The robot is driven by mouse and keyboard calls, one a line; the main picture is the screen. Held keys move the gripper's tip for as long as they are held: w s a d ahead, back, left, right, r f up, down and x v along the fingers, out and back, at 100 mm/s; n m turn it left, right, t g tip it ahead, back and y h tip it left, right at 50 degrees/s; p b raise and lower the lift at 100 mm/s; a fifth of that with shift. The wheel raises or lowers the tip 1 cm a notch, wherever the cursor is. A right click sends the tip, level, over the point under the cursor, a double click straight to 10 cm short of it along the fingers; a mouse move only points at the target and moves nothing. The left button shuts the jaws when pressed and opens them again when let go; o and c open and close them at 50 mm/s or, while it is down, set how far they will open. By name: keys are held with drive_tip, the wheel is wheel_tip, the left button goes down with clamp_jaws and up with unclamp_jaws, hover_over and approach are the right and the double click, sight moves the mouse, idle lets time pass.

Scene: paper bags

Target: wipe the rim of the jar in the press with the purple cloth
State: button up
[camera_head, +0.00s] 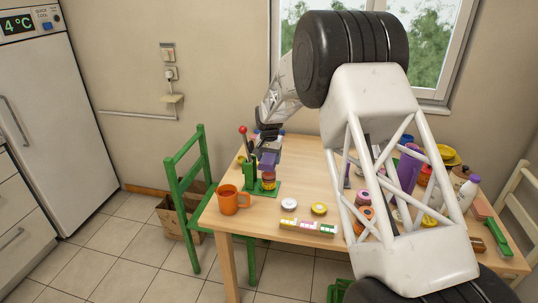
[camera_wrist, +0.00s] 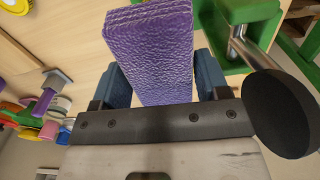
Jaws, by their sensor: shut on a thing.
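The purple cloth (camera_head: 267,161) is a thick folded pad. My gripper (camera_head: 268,147) is shut on it, and in the wrist view the cloth (camera_wrist: 150,45) stands out between the two blue fingers of my gripper (camera_wrist: 160,82). The jar (camera_head: 268,181) stands in the green press (camera_head: 249,178) at the left of the table. The cloth is right over the jar's top and hides its rim; I cannot tell whether they touch. In the wrist view the jar is hidden, and part of the green press (camera_wrist: 240,10) shows at the upper right.
An orange mug (camera_head: 228,201) stands just left of the press. A white lid (camera_head: 289,204), a yellow lid (camera_head: 319,208) and a coloured box (camera_head: 308,227) lie to its right. The press's red-knobbed lever (camera_head: 243,131) rises close beside my gripper. A purple bottle (camera_head: 408,170) stands farther right.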

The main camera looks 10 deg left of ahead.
drive_tip(key=shift+f, duration=1.45)
drive_tip(key=shift+f, duration=0.6)
idle(0.4)
drive_tip(key=shift+s, duration=0.6)
idle(0.4)
drive_tip(key=shift+w+d, duration=0.2)
drive_tip(key=shift+d, duration=0.2)
idle(0.5)
drive_tip(key=shift+w+d, duration=0.2)
drive_tip(key=shift+w, duration=0.2)
drive_tip(key=shift+w+a, duration=0.2)
drive_tip(key=shift+w, duration=0.25)
idle(0.6)
drive_tip(key=shift+w+a, duration=0.15)
drive_tip(key=shift+a, duration=0.25)
idle(0.6)
drive_tip(key=shift+s+a, duration=0.3)
drive_tip(key=shift+a, duration=0.2)
idle(0.7)
